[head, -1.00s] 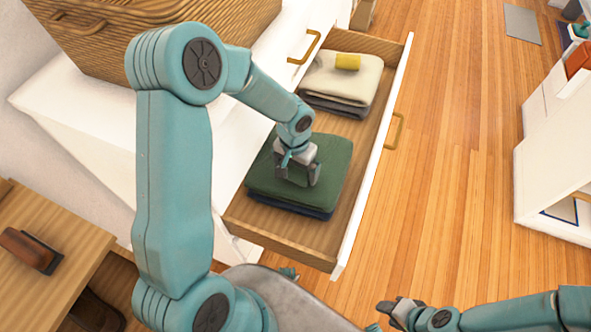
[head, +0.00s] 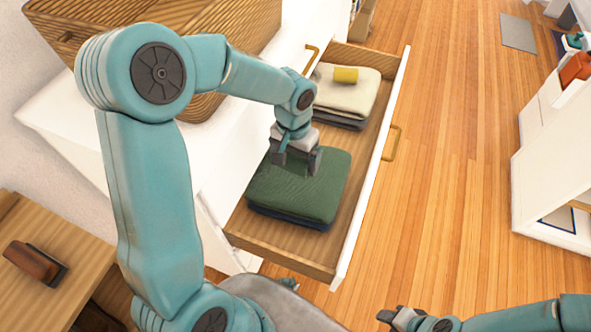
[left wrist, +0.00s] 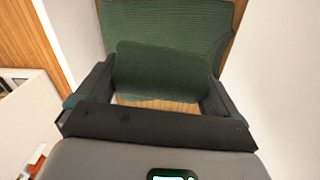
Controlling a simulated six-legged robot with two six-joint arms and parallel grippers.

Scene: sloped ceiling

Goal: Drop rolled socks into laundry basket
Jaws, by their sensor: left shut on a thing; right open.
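My left gripper (head: 297,163) is above the folded green cloth (head: 305,193) in the open drawer. The left wrist view shows it shut on a dark green rolled sock pair (left wrist: 155,70), with the folded green cloth (left wrist: 165,20) beyond. In the head view the green roll blends with the cloth below. A yellow rolled sock pair (head: 345,75) lies on the folded cream cloth (head: 347,95) at the drawer's far end. The woven laundry basket (head: 215,105) stands on the white dresser top, partly hidden behind my left arm. My right gripper (head: 387,316) is open and empty at the bottom.
The drawer (head: 285,255) is pulled out, with its brass handle (head: 391,142) facing the floor side. A wooden table (head: 65,255) with a brown brush (head: 35,263) is at lower left. A white cabinet (head: 550,170) stands at right. The wooden floor between is clear.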

